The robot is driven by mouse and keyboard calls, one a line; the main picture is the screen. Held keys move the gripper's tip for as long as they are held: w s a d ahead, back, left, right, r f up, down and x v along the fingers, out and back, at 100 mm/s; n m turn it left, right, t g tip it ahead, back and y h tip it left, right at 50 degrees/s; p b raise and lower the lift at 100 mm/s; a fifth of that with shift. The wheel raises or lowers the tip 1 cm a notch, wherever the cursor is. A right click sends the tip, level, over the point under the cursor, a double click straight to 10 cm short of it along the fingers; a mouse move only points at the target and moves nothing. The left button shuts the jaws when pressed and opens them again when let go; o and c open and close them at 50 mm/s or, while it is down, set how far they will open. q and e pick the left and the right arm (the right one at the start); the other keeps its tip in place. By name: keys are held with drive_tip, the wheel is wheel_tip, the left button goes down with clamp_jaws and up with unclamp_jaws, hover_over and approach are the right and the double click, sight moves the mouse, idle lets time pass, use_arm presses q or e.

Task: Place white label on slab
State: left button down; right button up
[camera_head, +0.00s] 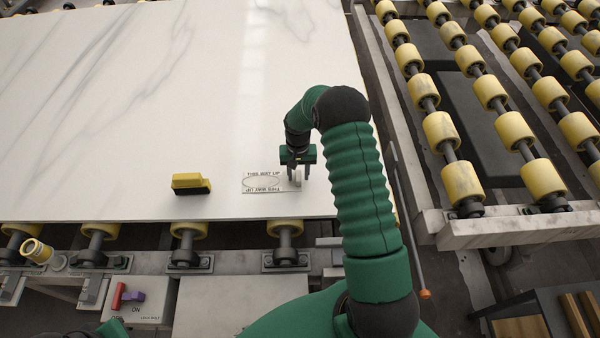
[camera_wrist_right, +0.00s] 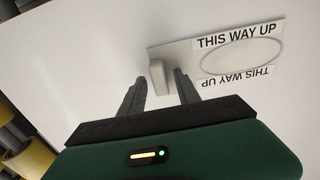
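The white label (camera_head: 262,188) lies flat on the white marble slab (camera_head: 140,100), close to its front edge. It has an oval outline and the words "THIS WAY UP", and it also shows in the right wrist view (camera_wrist_right: 240,58). A small pale upright tab (camera_wrist_right: 158,78) stands at one end of it. My right gripper (camera_head: 299,174) is over that end, pointing down. Its two fingers are apart, on either side of the tab, with gaps visible in the wrist view. My left gripper is not in view.
A yellow block with a dark underside (camera_head: 190,183) lies on the slab left of the label. A control box (camera_head: 140,310) with red and purple switches stands below the front edge. A roller conveyor (camera_head: 490,90) is at right. The rest of the slab is mostly clear.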

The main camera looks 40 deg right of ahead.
wheel_tip(320, 180, up, 11)
drive_tip(key=b, duration=0.1)
drive_tip(key=s+a+r+n+t, duration=0.1)
drive_tip(key=a+r+n, duration=0.1)
drive_tip(key=a, duration=0.3)
drive_tip(key=s+a+r+n, duration=0.1)
drive_tip(key=s+a+r, duration=0.1)
drive_tip(key=a, duration=0.4)
drive_tip(key=s+a+n+t, duration=0.1)
drive_tip(key=s+a+n, duration=0.4)
drive_tip(key=s+a, duration=0.7)
drive_tip(key=shift+s+a+r+t, duration=0.15)
drive_tip(key=shift+s+r+t, duration=0.05)
drive_tip(key=shift+r+t, duration=0.1)
drive_tip(key=shift+d, duration=0.35)
